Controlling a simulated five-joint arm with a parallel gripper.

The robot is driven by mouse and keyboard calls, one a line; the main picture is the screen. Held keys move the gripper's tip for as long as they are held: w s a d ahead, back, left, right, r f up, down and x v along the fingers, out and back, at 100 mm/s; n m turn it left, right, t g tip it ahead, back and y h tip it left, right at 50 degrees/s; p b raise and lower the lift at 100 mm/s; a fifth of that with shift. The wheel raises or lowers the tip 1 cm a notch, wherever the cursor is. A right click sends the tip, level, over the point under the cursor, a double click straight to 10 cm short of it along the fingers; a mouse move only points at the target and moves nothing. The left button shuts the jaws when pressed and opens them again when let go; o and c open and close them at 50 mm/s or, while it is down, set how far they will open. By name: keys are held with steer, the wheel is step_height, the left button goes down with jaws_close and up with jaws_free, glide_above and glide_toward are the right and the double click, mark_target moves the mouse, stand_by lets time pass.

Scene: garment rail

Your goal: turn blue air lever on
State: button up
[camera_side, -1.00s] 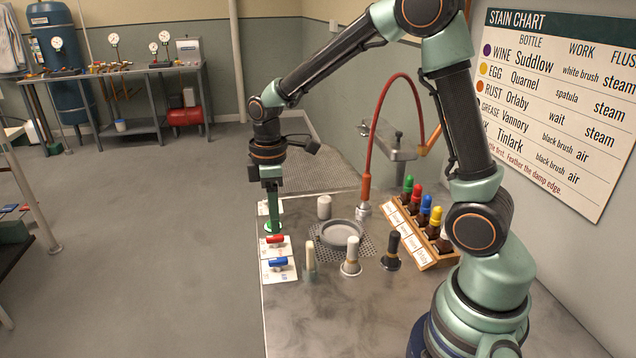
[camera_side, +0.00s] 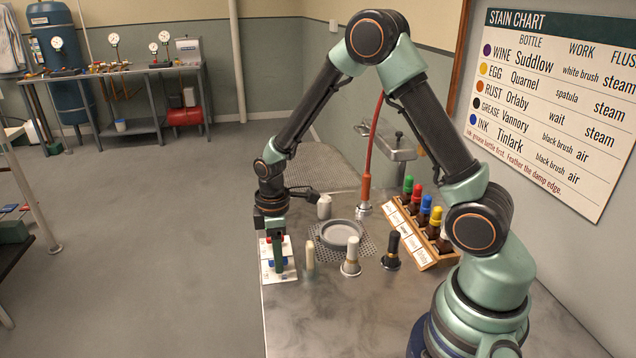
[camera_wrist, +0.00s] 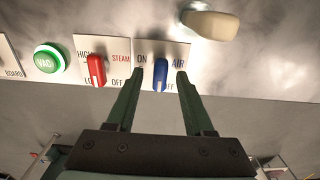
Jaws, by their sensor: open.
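The blue air lever (camera_wrist: 160,74) is on a white panel marked ON and AIR in the wrist view, with its handle pointing down the picture, toward the partly hidden OFF print. In the side view the blue lever (camera_side: 280,262) shows partly behind my gripper (camera_side: 278,262). In the wrist view my gripper (camera_wrist: 171,72) is open, one finger on each side of the blue lever, with a small gap to each side. Whether a finger touches the lever is unclear.
The red steam lever (camera_wrist: 96,70) and green VAC button (camera_wrist: 48,60) are left of the blue lever in the wrist view. A pale-handled tool (camera_side: 310,255) stands close beside the panel. A dish (camera_side: 341,233), brushes and a bottle rack (camera_side: 420,245) stand to the right.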

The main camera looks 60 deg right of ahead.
jaws_close()
steer(key=shift+m, duration=0.4)
steer(key=m, duration=0.8)
steer(key=shift+m, duration=0.3)
steer(key=m, duration=0.4)
steer(key=shift+m, duration=2.2)
